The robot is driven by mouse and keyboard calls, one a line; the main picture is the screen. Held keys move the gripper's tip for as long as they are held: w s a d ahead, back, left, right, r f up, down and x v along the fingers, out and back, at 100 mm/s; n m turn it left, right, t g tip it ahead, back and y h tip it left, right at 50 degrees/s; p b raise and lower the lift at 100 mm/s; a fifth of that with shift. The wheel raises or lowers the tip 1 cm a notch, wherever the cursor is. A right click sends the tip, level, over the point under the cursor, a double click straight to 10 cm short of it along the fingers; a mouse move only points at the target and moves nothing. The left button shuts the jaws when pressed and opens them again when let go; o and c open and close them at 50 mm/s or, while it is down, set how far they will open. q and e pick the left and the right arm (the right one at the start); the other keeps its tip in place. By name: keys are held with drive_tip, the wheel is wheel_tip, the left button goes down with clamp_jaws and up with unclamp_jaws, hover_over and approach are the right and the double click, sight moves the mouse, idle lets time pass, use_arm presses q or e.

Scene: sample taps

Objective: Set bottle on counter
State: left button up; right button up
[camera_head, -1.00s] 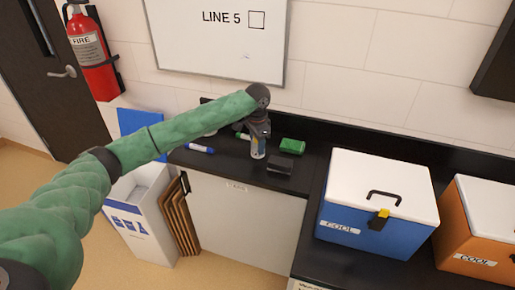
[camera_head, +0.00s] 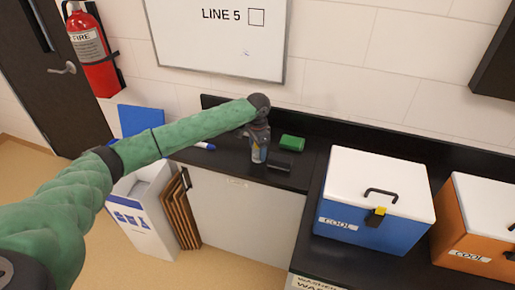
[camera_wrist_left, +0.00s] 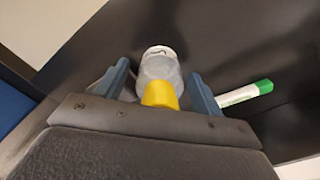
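The bottle (camera_head: 259,151) is small, pale grey with a yellow cap, and stands upright at the counter surface (camera_head: 228,165), near its front edge. My left gripper (camera_head: 259,138) comes down over it from above. In the left wrist view, the bottle (camera_wrist_left: 160,75) sits between the two blue-grey fingers (camera_wrist_left: 160,82), with its cap toward the camera. A narrow gap shows on each side, so the fingers look open around it. The exact contact between its base and the counter is hard to see. My right gripper is out of view.
A green block (camera_head: 292,143) and a dark block (camera_head: 280,164) lie just right of the bottle. A blue cooler (camera_head: 365,205) and an orange cooler (camera_head: 475,225) stand right.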

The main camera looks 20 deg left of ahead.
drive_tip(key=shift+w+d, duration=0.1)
use_arm(q)
drive_tip(key=shift+r, duration=0.15)
drive_tip(key=shift+r+b, duration=0.4)
wheel_tip(320, 180, up, 10)
drive_tip(key=b, duration=0.4)
drive_tip(key=shift+f, duration=0.15)
drive_tip(key=shift+r, duration=0.65)
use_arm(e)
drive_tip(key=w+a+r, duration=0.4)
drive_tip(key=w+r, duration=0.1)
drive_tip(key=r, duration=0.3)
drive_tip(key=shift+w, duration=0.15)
